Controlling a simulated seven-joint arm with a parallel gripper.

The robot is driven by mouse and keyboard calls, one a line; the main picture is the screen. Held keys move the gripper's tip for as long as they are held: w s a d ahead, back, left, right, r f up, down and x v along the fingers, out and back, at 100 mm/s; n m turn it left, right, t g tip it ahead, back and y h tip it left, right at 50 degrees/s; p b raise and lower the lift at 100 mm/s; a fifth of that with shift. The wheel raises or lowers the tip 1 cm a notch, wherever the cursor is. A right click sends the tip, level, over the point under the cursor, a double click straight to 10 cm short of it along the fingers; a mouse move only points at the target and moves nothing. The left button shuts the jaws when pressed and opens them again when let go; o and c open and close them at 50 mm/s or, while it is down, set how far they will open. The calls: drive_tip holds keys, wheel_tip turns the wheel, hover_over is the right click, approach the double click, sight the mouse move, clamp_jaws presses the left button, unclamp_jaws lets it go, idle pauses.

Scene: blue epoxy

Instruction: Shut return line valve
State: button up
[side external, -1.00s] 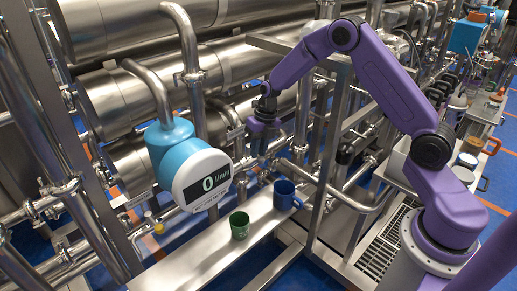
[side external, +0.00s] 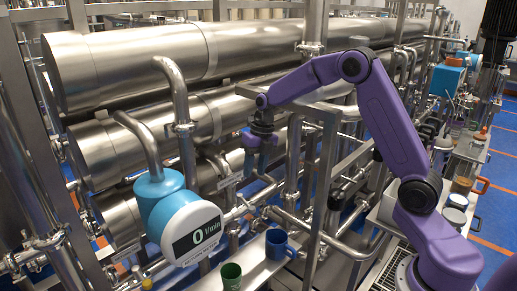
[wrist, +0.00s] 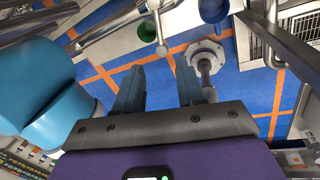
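My gripper (side external: 260,162) hangs fingers down among the steel pipes, right of and behind the flow meter in the side view. In the wrist view my gripper (wrist: 158,72) is open, with nothing between its two dark fingers. The blue flow meter (side external: 160,195) has a round white face that reads 0 l/min. Steel pipework (side external: 240,211) runs below and beside my gripper. I cannot tell for certain which fitting is the return line valve. A pale round knob (wrist: 146,29) on a thin rod shows beyond the fingers in the wrist view, apart from them.
A blue mug (side external: 277,245) and a green cup (side external: 231,275) stand on a steel shelf in front of the pipes. Large steel cylinders (side external: 130,70) fill the back left. A steel frame post (side external: 322,195) stands right of my gripper.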

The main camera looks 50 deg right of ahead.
wheel_tip(320, 180, up, 6)
drive_tip(key=d, duration=0.1)
drive_tip(key=shift+s+r, duration=0.2)
drive_tip(key=c, duration=0.4)
drive_tip(key=shift+f, duration=0.15)
clamp_jaws()
drive_tip(key=m+y, duration=0.2)
drive_tip(key=m, duration=1.1)
hover_over(246, 205)
drive_tip(key=s+a, duration=0.2)
wheel_tip(246, 205, down, 5)
drive_tip(key=a+f+m, duration=0.3)
drive_tip(key=a+f, duration=0.1)
drive_tip(key=f, duration=0.7)
drive_tip(key=shift+s+d+f, duration=0.1)
drive_tip(key=shift+d, duration=0.95)
drive_tip(key=shift+s+d+f, duration=0.1)
drive_tip(key=shift+d, duration=0.9)
